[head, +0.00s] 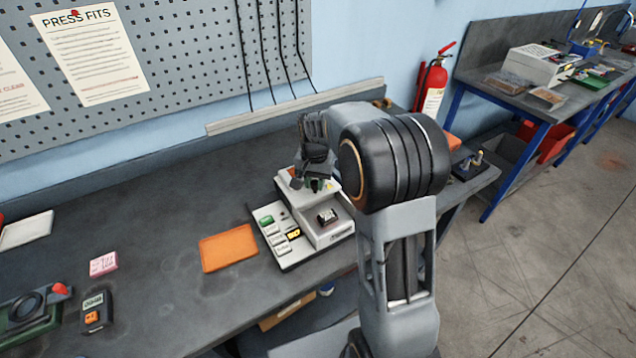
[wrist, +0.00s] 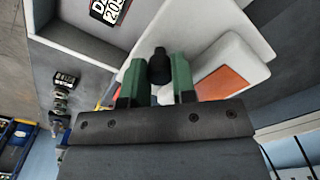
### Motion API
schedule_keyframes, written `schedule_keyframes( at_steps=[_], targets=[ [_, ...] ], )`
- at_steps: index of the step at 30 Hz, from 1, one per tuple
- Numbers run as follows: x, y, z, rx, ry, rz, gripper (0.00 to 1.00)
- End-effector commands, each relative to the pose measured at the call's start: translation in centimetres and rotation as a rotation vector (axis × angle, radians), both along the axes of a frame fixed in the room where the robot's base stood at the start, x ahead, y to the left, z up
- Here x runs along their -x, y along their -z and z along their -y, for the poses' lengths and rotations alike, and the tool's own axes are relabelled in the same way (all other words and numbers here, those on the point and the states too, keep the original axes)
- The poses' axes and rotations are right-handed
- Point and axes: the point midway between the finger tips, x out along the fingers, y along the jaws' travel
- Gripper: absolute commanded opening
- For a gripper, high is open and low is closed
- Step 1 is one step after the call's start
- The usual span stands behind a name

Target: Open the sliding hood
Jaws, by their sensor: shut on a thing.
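The white bench instrument (head: 318,236) stands on the grey bench, with my arm reaching over it from the right. Its pale upper part, likely the sliding hood (head: 288,178), lies right under my gripper (head: 316,184). In the wrist view my gripper's green fingers (wrist: 157,80) are shut on a black knob (wrist: 158,62), one finger on each side. The knob stands up by pale panels of the instrument. A recess with a dark label (wrist: 108,10) shows beyond it. My wrist hides part of the hood, so I cannot tell how far it is open.
A button panel (head: 278,236) sits at the instrument's left side. An orange mat (head: 228,248) lies to the left, with a pink note (head: 103,263) and a small meter (head: 96,311) beyond. A pegboard (head: 200,60) with hanging cables rises behind. The bench middle is clear.

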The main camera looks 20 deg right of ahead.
Motion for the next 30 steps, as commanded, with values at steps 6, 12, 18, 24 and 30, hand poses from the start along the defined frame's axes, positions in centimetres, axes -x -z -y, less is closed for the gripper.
schedule_keyframes(
  at_steps=[6, 12, 18, 24, 30],
  targets=[
    [0.1, -0.1, 0.1, -0.004, 0.007, -0.001, 0.31],
    [0.1, 0.0, 0.2, -0.004, 0.007, -0.002, 0.36],
    [0.1, -0.7, 0.1, -0.004, 0.005, -0.001, 0.36],
    [0.0, -4.1, 0.1, -0.004, 0.004, 0.004, 0.36],
    [0.0, -8.3, 0.1, -0.004, 0.004, 0.004, 0.36]
  ],
)
